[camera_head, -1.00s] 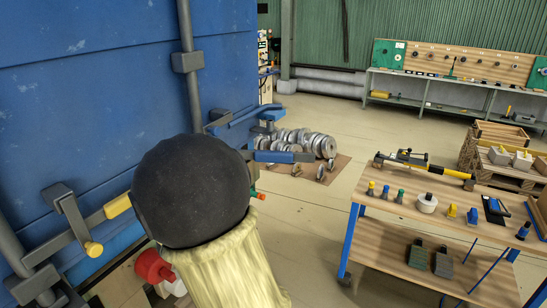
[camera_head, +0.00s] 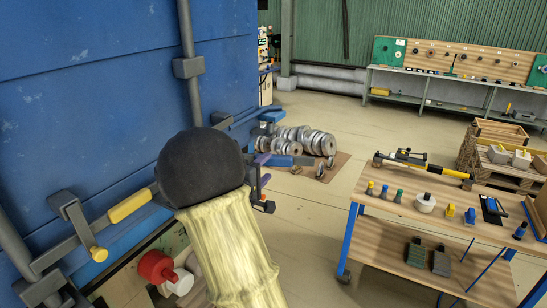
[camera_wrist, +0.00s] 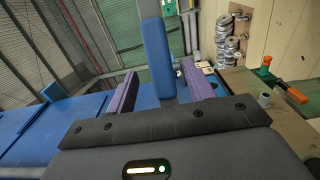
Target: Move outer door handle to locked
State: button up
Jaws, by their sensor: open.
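A blue bar-shaped grip (camera_wrist: 155,55), apparently the outer door handle, stands between the purple fingers of my gripper (camera_wrist: 159,72) in the wrist view. The fingers are open, with a visible gap on both sides of the grip. In the head view, the blue grip (camera_head: 286,161) shows just right of my gripper (camera_head: 265,171), mostly hidden by my dark round wrist and pale arm. A second handle with a yellow grip (camera_head: 129,204) lies along the blue door (camera_head: 90,90) at left. The handle's join to the upright grey rod (camera_head: 188,68) is hidden.
A wooden-topped cart (camera_head: 400,205) with tools stands at right, with clear floor before it. Metal discs (camera_head: 305,140) lie on a mat beyond the door. A red object (camera_head: 155,267) sits low at left. A workbench (camera_head: 440,80) lines the back wall.

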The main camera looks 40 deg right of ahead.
aim_at(271, 163)
jog(key=p+x, duration=0.1)
jog(key=x, duration=0.4)
jog(key=shift+w+d, duration=0.15)
jog(key=shift+d, duration=0.15)
grip_shut()
